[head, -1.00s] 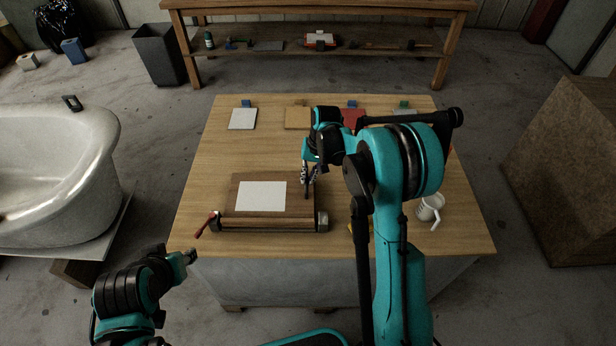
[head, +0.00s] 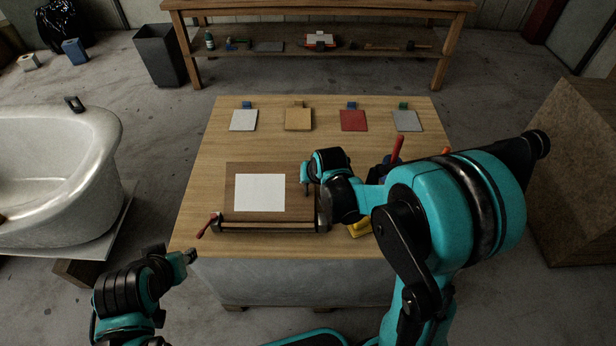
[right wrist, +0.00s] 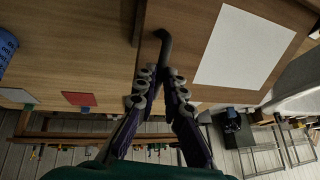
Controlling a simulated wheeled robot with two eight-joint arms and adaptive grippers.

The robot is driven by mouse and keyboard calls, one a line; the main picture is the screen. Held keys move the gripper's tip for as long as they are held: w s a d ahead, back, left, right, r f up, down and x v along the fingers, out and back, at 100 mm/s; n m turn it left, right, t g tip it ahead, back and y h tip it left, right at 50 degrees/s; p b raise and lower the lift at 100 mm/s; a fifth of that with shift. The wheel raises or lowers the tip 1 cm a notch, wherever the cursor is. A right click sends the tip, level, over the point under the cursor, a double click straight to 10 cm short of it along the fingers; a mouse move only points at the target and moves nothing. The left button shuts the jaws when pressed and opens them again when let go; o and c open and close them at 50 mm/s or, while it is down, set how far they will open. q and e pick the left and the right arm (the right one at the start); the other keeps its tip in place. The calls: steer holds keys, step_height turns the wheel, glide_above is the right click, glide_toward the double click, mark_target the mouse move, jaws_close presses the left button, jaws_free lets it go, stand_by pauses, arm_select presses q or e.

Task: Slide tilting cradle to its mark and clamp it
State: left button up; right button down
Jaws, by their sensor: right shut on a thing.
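The tilting cradle is a brown wooden board (head: 230,185) with a white sheet (head: 260,192) on it, behind a dark front rail (head: 265,228). A red-handled lever (head: 207,225) sits at the rail's left end. My right gripper (head: 307,188) is at the board's right side. In the right wrist view its fingers (right wrist: 158,78) are shut on a dark bent handle (right wrist: 164,42) beside the board. I cannot make out the mark.
Several coloured tiles, including a red one (head: 353,120), lie along the table's (head: 205,150) far edge. A yellow object (head: 359,229) and a red-handled tool (head: 397,150) are partly behind my right arm. A white tub (head: 50,160) stands left. Table left of the cradle is clear.

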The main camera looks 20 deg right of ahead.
steer(key=s+a+r+t+h+b, duration=0.1)
steer(key=s+a+r+t+b, duration=0.1)
steer(key=s+t+b, duration=0.2)
steer(key=shift+s+r+n+t, duration=0.35)
steer(key=shift+s+t, duration=0.55)
steer(key=shift+s, duration=0.8)
steer(key=shift+f, duration=0.1)
steer(key=c, duration=1.6)
jaws_free()
steer(key=shift+a, duration=0.1)
steer(key=v, duration=1.2)
steer(key=shift+a, duration=0.1)
